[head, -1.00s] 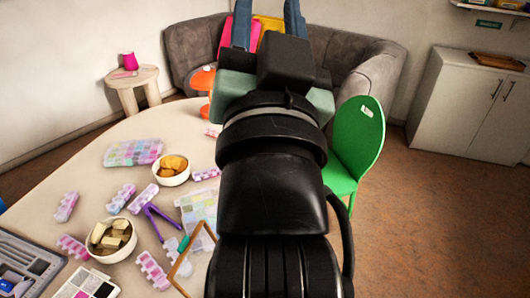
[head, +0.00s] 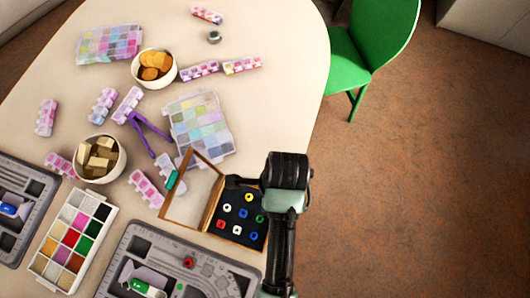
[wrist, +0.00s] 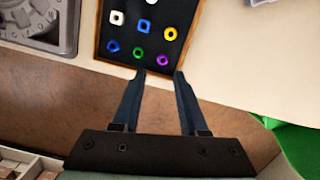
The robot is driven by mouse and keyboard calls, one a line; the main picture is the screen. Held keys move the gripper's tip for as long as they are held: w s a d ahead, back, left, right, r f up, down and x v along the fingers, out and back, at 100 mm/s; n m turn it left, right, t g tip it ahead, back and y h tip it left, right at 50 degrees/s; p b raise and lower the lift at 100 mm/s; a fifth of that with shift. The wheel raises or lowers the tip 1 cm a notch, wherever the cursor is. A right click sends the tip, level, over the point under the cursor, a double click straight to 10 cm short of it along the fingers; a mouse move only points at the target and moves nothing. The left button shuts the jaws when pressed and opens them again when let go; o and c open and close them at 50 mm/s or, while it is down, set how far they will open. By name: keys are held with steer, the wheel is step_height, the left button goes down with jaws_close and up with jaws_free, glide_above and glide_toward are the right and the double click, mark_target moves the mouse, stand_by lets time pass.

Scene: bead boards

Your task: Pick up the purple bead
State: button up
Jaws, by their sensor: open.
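The purple bead (wrist: 163,60) lies on the black inside of a shallow wooden box (wrist: 98,35), near its edge in the wrist view. It sits just beyond and between my gripper's fingertips (wrist: 159,74), which are apart and hold nothing. A green bead (wrist: 138,53) and a yellow bead (wrist: 170,33) lie near it, with white and blue beads farther off. In the head view the open box (head: 240,240) is partly covered by my gripper (head: 236,182), and I cannot make out the purple bead there.
The box's lid (head: 194,196) stands open on its left. A green chair (head: 385,40) stands beyond the table's right edge.

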steer(key=f, duration=0.8)
steer(key=shift+w+a+f, duration=0.15)
steer(key=shift+w, duration=0.15)
jaws_close()
